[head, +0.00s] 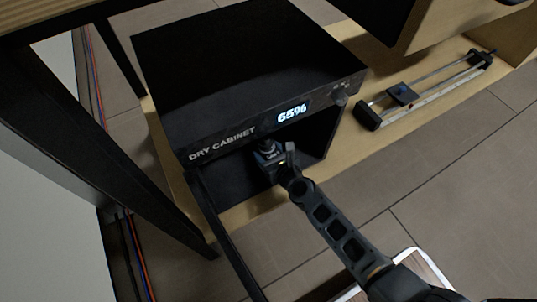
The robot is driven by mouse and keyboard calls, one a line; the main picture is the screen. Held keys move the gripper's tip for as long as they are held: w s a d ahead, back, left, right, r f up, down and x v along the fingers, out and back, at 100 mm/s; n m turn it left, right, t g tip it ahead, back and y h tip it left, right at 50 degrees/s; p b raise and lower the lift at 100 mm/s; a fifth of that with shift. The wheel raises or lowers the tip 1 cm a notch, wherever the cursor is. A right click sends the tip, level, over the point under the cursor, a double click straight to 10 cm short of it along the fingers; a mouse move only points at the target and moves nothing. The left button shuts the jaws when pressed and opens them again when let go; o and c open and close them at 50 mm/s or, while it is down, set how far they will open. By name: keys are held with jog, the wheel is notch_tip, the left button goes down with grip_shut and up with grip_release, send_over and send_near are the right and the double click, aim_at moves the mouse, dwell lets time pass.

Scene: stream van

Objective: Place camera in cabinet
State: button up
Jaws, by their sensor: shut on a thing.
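The black dry cabinet (240,60) stands on a light wooden shelf, its display lit and its front open. Its door (222,228) is swung out toward me on the left, seen nearly edge-on. My gripper (276,162) is at the cabinet's opening, under the display. It is shut on a small dark thing, the camera (268,151), at the mouth of the opening. My gripper hides part of the camera, and the shadow inside makes it unclear whether the camera touches the cabinet floor.
A camera slider (425,90) with rails lies on the wooden shelf (352,140) to the right. A dark table leg (110,140) slants down at left, near the open door. Cables (135,255) run along the floor at left. Tiled floor (440,190) is clear at right.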

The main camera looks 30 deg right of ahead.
jog(key=shift+r, duration=0.1)
jog(key=o, duration=1.5)
jog(key=shift+s+r, duration=0.1)
jog(key=shift+s, duration=0.05)
jog(key=p+v, duration=0.3)
jog(key=v, duration=0.8)
jog(key=shift+s+r, duration=0.1)
jog(key=shift+s, duration=0.2)
